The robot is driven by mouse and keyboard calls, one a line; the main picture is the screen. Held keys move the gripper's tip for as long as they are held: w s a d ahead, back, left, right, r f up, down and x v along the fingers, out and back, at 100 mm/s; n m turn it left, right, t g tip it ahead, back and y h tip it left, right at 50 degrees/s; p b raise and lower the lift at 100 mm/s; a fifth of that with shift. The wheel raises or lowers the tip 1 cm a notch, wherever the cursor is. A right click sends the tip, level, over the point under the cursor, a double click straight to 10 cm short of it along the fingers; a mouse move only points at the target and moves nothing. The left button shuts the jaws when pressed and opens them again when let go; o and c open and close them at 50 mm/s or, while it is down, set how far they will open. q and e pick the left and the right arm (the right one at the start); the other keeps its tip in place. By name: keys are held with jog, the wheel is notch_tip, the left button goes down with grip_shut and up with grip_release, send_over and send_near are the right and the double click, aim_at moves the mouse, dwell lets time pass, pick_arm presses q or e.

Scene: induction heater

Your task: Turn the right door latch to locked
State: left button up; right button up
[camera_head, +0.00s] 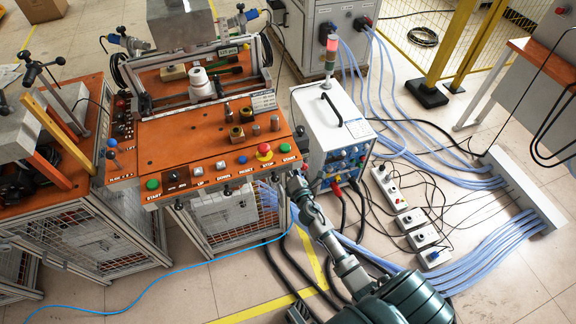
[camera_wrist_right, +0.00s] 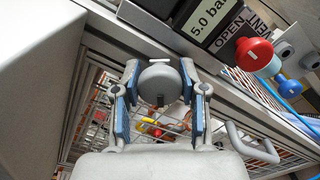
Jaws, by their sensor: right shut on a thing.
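In the right wrist view, the right door latch shows as a round grey knob (camera_wrist_right: 158,84) with a short dark mark at its lower edge. My right gripper (camera_wrist_right: 161,76) has its two blue-padded fingers closed around the knob from both sides. In the head view, my right gripper (camera_head: 294,180) is at the front right corner of the orange workbench, below the buttons; the latch is hidden there. The mesh door (camera_wrist_right: 140,118) lies behind the knob in the wrist view, and a grey loop handle (camera_wrist_right: 252,146) is to the right. My left gripper is not in view.
A red knob (camera_wrist_right: 254,54) and a "5.0 bar" label (camera_wrist_right: 210,20) are near the fingers. The push-button row (camera_head: 222,167) lies just left of my gripper. A white power unit (camera_head: 332,130) stands to the right, with cables on the floor.

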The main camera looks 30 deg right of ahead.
jog(key=m, duration=0.2)
jog(key=shift+d+f+m, duration=0.1)
jog(key=shift+d+m, duration=0.05)
jog(key=shift+m, duration=0.25)
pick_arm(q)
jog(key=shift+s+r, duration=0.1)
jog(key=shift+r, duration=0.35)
pick_arm(e)
jog(key=shift+s+f+m, duration=0.1)
jog(key=shift+m, duration=1.9)
jog(key=o, duration=1)
jog(key=shift+o, duration=0.7)
jog(key=shift+s, duration=0.2)
jog(key=v, duration=1.1)
jog(key=shift+s, duration=0.25)
jog(key=shift+f, duration=0.1)
